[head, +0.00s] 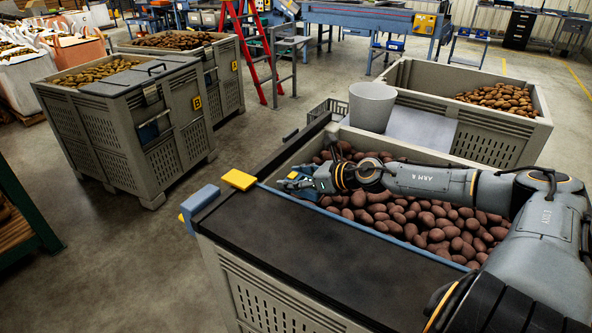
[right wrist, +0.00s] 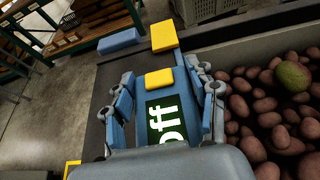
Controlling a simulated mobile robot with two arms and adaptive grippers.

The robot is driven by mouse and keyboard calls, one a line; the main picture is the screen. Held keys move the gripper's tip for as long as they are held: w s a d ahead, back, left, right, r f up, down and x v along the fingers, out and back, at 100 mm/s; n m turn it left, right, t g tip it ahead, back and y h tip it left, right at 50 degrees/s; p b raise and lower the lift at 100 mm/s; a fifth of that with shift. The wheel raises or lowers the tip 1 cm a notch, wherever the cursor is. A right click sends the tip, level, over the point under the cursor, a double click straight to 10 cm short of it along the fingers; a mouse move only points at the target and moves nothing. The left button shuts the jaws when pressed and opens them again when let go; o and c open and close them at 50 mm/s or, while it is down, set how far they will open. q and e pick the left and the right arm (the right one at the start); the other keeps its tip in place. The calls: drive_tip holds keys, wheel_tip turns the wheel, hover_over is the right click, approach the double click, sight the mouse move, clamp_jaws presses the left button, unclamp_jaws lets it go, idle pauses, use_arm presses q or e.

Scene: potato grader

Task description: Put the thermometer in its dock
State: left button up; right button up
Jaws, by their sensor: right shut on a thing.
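My right gripper (head: 298,182) is shut on a blue handheld device, which I take as the thermometer (right wrist: 158,79). In the right wrist view it has a yellow button and a dark green screen with "off" on it. One finger lies along each side of it. In the head view the gripper hides most of it, above the blue-edged rim of the potato crate. A yellow block (head: 240,179) and a blue block (head: 200,197) sit at the end of the black ledge (head: 300,250); I cannot tell whether either is the dock. My left gripper is not in view.
The grey crate beside the ledge holds red-brown potatoes (head: 420,214); a greenish one (right wrist: 292,76) shows in the right wrist view. A pale bucket (head: 372,107) stands behind it. Most of the ledge is bare. Other potato crates (head: 110,105) stand at the back left.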

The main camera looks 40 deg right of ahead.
drive_tip(key=shift+m+h, duration=0.3)
drive_tip(key=shift+h, duration=0.1)
drive_tip(key=s+a, duration=0.1)
drive_tip(key=a, duration=0.1)
drive_tip(key=s+a+f, duration=0.1)
drive_tip(key=s+a, duration=0.3)
drive_tip(key=shift+a+f, duration=0.25)
drive_tip(key=shift+a, duration=0.1)
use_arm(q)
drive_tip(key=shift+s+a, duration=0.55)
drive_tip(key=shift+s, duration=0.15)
use_arm(e)
drive_tip(key=s+a+f+m+h, duration=0.1)
drive_tip(key=s+a+f, duration=0.1)
drive_tip(key=s+a, duration=0.6)
drive_tip(key=s+a+f+m+h, duration=0.1)
drive_tip(key=s+a+f+h, duration=0.1)
drive_tip(key=s+a, duration=0.5)
drive_tip(key=shift+s+a+f+m+t, duration=0.35)
drive_tip(key=shift+a+f, duration=0.3)
drive_tip(key=shift+a, duration=2.55)
